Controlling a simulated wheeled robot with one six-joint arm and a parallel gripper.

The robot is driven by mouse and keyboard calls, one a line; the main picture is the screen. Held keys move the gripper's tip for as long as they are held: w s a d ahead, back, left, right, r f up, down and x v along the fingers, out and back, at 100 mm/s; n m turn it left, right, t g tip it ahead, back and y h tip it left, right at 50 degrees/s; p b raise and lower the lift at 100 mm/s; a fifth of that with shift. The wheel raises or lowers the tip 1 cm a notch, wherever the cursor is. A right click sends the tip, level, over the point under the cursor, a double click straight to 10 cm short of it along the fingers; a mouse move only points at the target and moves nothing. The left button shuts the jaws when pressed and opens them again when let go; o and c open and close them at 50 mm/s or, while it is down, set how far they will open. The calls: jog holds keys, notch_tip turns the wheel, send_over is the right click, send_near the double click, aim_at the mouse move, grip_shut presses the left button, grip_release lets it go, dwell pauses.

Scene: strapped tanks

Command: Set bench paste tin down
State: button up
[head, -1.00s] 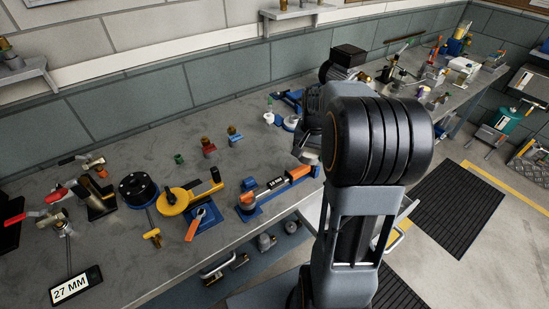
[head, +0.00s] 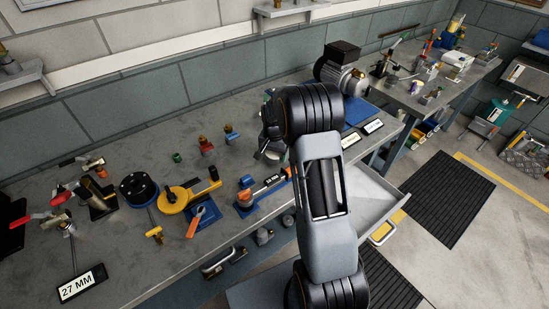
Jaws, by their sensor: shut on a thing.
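My arm stands in the middle of the head view, with its wrist turned toward the bench behind the large dark joint. My gripper (head: 271,152) shows only in part at the left edge of that joint, low over the bench top (head: 215,165). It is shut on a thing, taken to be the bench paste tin. I cannot make out the tin itself, since my arm hides the fingertips and what is between them. I cannot tell whether the tin touches the bench.
Close left of my gripper are a blue-based tool with an orange end (head: 246,197), a red fitting (head: 206,147) and a blue fitting (head: 232,134). A yellow round tool (head: 174,200) lies further left. A motor (head: 340,70) stands behind my arm. An open drawer (head: 365,195) juts out right.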

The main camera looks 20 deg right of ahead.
aim_at(274, 159)
jog(key=shift+f, duration=1.3)
jog(key=shift+f, duration=0.2)
jog(key=o, duration=1.1)
